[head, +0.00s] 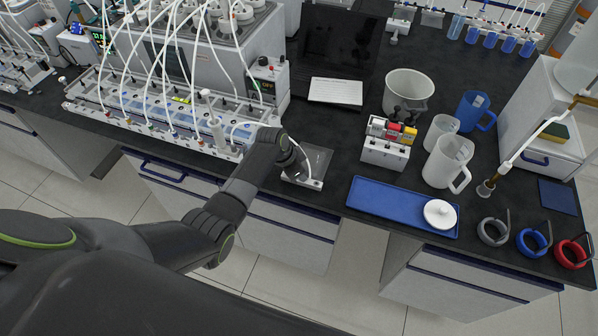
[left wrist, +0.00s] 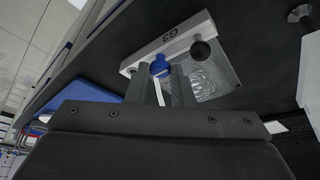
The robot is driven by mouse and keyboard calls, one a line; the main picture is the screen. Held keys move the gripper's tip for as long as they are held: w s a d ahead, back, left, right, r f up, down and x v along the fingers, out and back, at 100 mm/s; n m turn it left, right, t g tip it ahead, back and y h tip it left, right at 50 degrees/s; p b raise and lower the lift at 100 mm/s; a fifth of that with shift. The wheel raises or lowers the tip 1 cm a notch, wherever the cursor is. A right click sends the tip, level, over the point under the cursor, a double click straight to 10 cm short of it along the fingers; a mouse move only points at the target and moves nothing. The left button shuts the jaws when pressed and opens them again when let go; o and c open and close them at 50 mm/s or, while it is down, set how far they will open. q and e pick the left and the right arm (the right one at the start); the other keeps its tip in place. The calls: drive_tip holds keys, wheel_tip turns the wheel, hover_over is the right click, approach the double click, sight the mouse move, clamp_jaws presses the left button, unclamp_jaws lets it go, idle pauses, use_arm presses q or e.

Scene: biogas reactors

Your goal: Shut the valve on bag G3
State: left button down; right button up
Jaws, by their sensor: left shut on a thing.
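Bag G3 is a clear, grey-looking pouch (left wrist: 218,78) on a white bar (left wrist: 150,50) marked G3 in the left wrist view. In the head view the bag (head: 319,157) lies by the bench's front edge. The bar carries a blue valve handle (left wrist: 159,66) and a round black knob (left wrist: 203,51). My left gripper (left wrist: 163,82) is shut on the blue valve handle, its two fingers on either side. In the head view my left gripper (head: 297,168) reaches over the bar's left end and hides the valve. My right gripper is not in view.
A blue tray (head: 375,200) with a white round lid (head: 440,214) lies to the right of the bag. A long rack of tubes (head: 140,118) stands to the left. The bench around the bag's right side is clear.

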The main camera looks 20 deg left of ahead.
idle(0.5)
use_arm(q)
drive_tip(key=c, duration=1.3)
unclamp_jaws()
drive_tip(key=shift+o, duration=0.2)
drive_tip(key=shift+r, duration=0.1)
drive_tip(key=b+v, duration=0.2)
drive_tip(key=v, duration=1.5)
drive_tip(key=shift+a, duration=0.1)
